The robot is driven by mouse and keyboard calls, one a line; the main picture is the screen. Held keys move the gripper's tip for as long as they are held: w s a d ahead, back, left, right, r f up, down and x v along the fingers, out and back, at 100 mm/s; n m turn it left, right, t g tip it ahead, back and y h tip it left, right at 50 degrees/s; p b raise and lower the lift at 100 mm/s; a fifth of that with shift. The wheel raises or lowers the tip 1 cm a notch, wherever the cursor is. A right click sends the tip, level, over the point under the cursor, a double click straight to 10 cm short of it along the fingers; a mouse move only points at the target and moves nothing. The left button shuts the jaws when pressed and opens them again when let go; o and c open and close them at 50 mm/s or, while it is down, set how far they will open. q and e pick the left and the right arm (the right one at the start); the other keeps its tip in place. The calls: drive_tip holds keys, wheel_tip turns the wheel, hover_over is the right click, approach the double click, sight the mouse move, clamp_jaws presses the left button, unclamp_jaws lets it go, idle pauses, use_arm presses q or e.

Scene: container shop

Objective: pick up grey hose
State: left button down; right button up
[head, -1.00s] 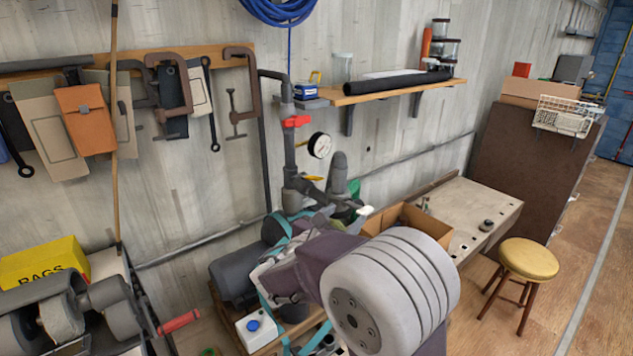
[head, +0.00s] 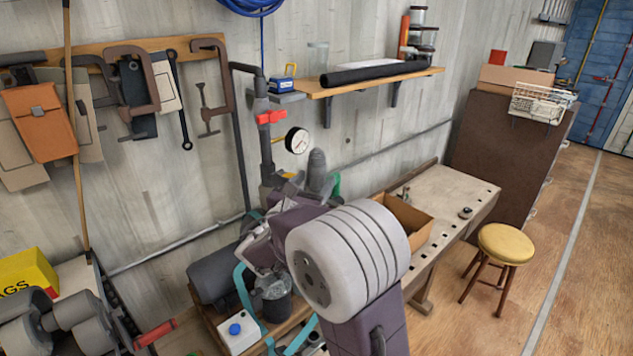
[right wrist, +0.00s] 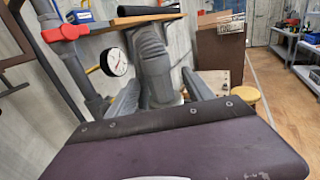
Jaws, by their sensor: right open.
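A thick grey ribbed upright piece, which looks like the grey hose (head: 316,165), stands just right of the pressure gauge in the head view. In the right wrist view the grey hose (right wrist: 154,62) rises in the middle, and its lower end is hidden behind my purple hand. My right gripper (right wrist: 158,92) is open, with one grey finger on each side of the hose. I cannot tell whether either finger touches it. In the head view my right gripper (head: 317,188) is at the hose's lower part, partly hidden by my arm. My left gripper is out of view.
A grey pipe with a red valve handle (head: 271,117) and a white gauge (head: 297,140) stands close left of the hose. A shelf (head: 375,80) is above. A cardboard box (head: 405,220) sits on the workbench (head: 445,192) to the right. A yellow stool (head: 505,243) stands beyond.

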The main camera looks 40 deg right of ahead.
drive_tip(key=p+x, duration=0.1)
drive_tip(key=x, duration=0.4)
drive_tip(key=shift+d+f, duration=0.15)
drive_tip(key=shift+w+d, duration=0.2)
drive_tip(key=shift+a, duration=0.1)
drive_tip(key=shift+c, duration=0.3)
clamp_jaws()
drive_tip(key=s+d+r+p, duration=0.2)
drive_tip(key=s+d+r, duration=0.4)
drive_tip(key=s+r, duration=0.4)
drive_tip(key=shift+r, duration=0.55)
